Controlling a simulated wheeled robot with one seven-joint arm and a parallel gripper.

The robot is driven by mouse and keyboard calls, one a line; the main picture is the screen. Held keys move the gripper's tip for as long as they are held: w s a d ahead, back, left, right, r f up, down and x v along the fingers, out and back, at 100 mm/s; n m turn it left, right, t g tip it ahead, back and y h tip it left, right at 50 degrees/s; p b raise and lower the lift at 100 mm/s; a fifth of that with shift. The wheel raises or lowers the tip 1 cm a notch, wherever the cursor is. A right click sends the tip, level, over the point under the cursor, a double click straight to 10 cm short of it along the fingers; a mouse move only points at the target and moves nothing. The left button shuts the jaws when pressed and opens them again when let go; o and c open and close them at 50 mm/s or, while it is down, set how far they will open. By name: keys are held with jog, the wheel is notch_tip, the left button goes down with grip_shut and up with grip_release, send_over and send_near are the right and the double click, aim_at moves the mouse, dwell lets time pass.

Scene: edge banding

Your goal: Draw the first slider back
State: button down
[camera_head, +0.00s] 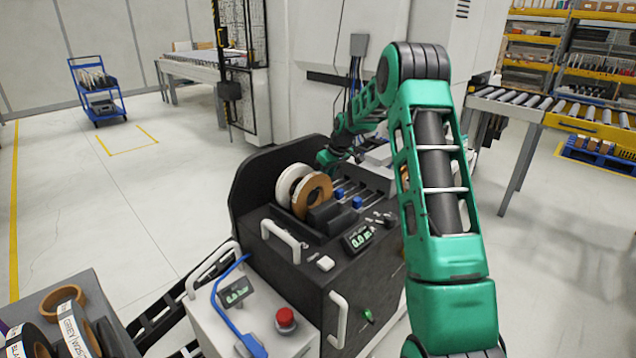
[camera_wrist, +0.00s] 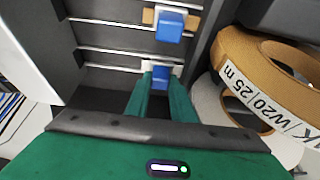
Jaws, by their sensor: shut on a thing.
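Two blue sliders sit on metal rails in the black edge banding machine (camera_head: 290,262). In the wrist view one blue slider (camera_wrist: 160,76) is between the green fingers of my gripper (camera_wrist: 160,92), which are shut on it. The other blue slider (camera_wrist: 170,26) stands apart on a farther rail, beside a tan piece. In the head view the sliders show as small blue blocks (camera_head: 357,202) right of the tape rolls.
A white roll (camera_head: 287,181) and a brown tape roll (camera_head: 312,194) stand close beside the rails. In the wrist view the labelled brown roll (camera_wrist: 240,62) is just right of my gripper. A red button (camera_head: 286,318) and loose rolls (camera_head: 66,298) are in front.

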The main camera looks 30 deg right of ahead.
jog(key=shift+a, duration=0.3)
jog(key=c, duration=1.5)
grip_release()
jog(key=shift+r, duration=0.1)
jog(key=shift+r, duration=0.2)
jog(key=shift+d+v, duration=0.2)
jog(key=shift+v, duration=3.5)
